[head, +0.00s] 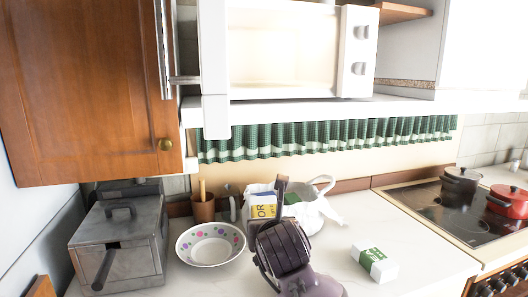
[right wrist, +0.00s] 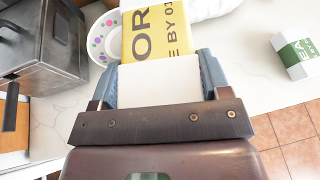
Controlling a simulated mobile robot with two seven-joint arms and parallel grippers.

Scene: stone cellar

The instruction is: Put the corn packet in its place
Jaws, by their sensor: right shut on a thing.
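The corn packet (head: 263,210) is a white packet with a yellow label reading "OR". It also shows in the right wrist view (right wrist: 158,38), with more print on the label. My right gripper (right wrist: 158,72) is shut on its white lower part, one finger on each side. I cannot tell from the pictures which spot is the packet's place. My left gripper is not in view.
A dotted bowl (head: 211,258) and a grey metal box (head: 120,240) stand left. A white packet with a green label (head: 375,263) lies right on the counter (head: 415,250). A microwave (head: 280,50) sits on the shelf (head: 400,108) above. Pots stand on the hob (head: 440,215).

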